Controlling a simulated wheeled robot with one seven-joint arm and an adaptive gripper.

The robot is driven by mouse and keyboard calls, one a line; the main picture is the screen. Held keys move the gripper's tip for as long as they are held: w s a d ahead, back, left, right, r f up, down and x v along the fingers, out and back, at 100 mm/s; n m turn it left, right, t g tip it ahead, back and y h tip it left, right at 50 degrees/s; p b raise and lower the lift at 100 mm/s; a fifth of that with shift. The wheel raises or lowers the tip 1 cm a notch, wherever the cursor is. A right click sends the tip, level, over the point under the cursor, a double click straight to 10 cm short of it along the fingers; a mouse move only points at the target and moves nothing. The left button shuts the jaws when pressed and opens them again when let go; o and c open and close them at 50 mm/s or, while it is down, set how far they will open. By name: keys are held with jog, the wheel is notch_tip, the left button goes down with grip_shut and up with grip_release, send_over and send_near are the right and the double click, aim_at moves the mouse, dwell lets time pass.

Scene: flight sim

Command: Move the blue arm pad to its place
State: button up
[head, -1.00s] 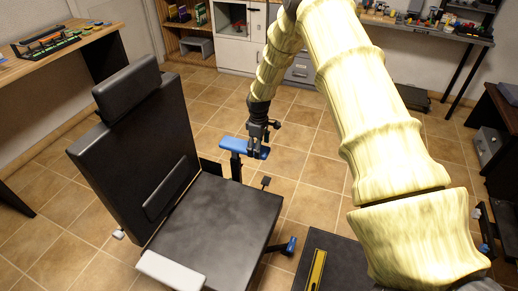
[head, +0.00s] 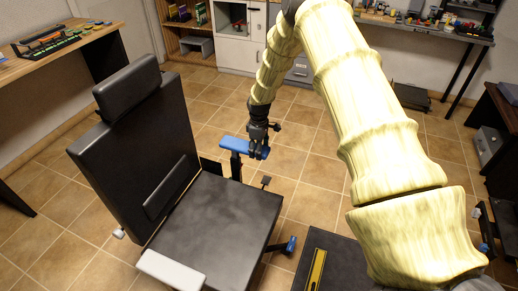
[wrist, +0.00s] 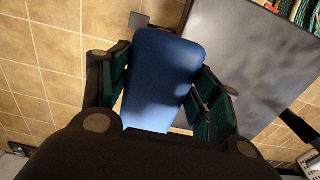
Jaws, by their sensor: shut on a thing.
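The blue arm pad (head: 232,144) lies roughly level at the top of a dark post (head: 236,168) on the far side of the black chair (head: 215,228). Whether it is fully seated on the post cannot be told. My gripper (head: 259,146) is at the pad's right end, fingers pointing down. In the wrist view the pad (wrist: 163,70) lies between my gripper's two fingers (wrist: 162,88), which are shut on its sides. The pad's near end is hidden behind the gripper body in that view.
A pale arm pad (head: 170,271) is on the chair's near side. The tall backrest (head: 135,150) stands to the left. A dark surface with a yellow level (head: 317,270) is at the bottom. Tiled floor (head: 310,165) is open right of the chair.

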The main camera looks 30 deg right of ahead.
notch_tip(320, 180, down, 4)
jog(key=shift+r+b, duration=0.25)
jog(key=shift+b, duration=0.2)
jog(key=o, duration=1.5)
jog(key=shift+c, duration=0.2)
jog(key=shift+r, duration=0.1)
jog(key=shift+r, duration=0.1)
notch_tip(320, 180, up, 12)
jog(key=shift+f, duration=0.1)
